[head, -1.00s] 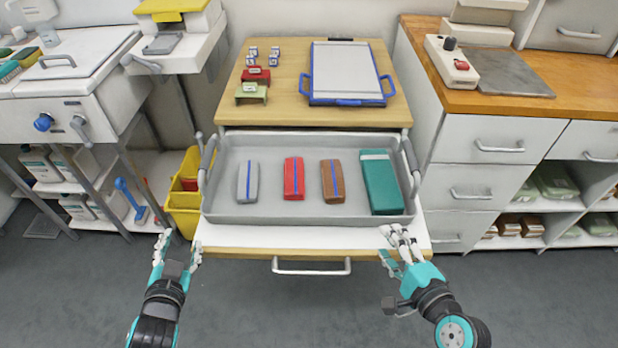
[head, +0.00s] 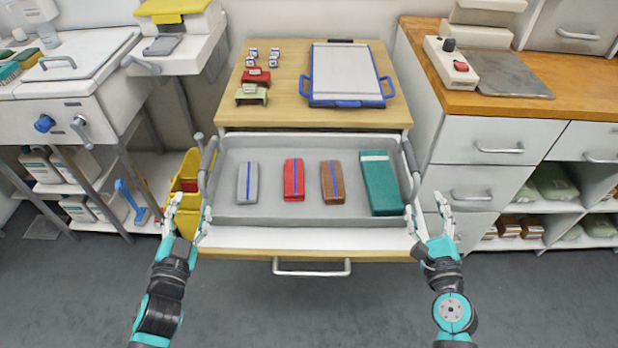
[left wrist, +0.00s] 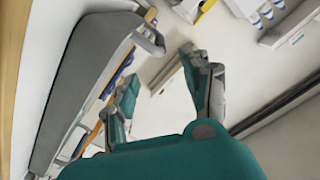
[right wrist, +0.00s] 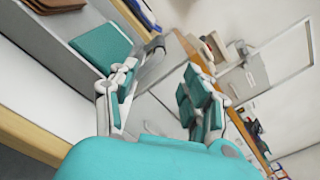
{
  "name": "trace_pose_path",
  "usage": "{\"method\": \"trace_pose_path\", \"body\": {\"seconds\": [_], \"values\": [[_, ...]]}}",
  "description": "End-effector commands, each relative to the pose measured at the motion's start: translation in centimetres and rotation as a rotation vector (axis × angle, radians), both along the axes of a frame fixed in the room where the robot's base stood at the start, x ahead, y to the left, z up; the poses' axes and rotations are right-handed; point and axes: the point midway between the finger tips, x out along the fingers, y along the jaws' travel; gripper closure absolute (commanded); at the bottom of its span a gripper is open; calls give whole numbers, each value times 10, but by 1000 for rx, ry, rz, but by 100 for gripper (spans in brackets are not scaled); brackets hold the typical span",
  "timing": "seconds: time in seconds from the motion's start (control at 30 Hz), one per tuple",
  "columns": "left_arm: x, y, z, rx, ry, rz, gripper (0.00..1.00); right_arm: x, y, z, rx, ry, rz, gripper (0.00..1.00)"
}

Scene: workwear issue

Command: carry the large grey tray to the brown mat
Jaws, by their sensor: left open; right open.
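The large grey tray (head: 264,214) lies in the pulled-out white drawer, with a raised grey handle at its left end (head: 205,165) and right end (head: 410,160). It holds a grey packet (head: 248,183), a red packet (head: 293,180), a brown packet (head: 332,182) and a green box (head: 380,184). My left gripper (head: 184,222) is open and empty by the tray's front left corner. The left wrist view shows the tray's side (left wrist: 75,85) beside its fingers. My right gripper (head: 428,220) is open and empty by the front right corner. I cannot make out a brown mat.
A blue-rimmed board (head: 344,75) and small red and green stands (head: 255,76) are on the wooden top behind the drawer. A yellow bin (head: 183,208) stands close on the left. White drawers (head: 475,193) flank the right. The floor in front is clear.

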Motion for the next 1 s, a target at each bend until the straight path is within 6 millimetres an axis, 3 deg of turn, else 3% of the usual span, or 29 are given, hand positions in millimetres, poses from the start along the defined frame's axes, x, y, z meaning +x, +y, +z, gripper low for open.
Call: {"method": "trace_pose_path", "body": {"seconds": [0.4, 0.6, 0.8, 1.0], "values": [[86, -1, 2, 1, -2, 1, 51, 86, -1, 2, 1, -2, 1, 51], [118, -2, 0, 0, 0, 0, 51, 118, -2, 1, -1, 0, 1, 51], [135, -2, 0, -1, 1, 1, 51, 135, -2, 0, -1, 1, 1, 51], [138, -2, 0, -1, 1, 1, 51, 138, -2, 0, -1, 2, 1, 51]]}}
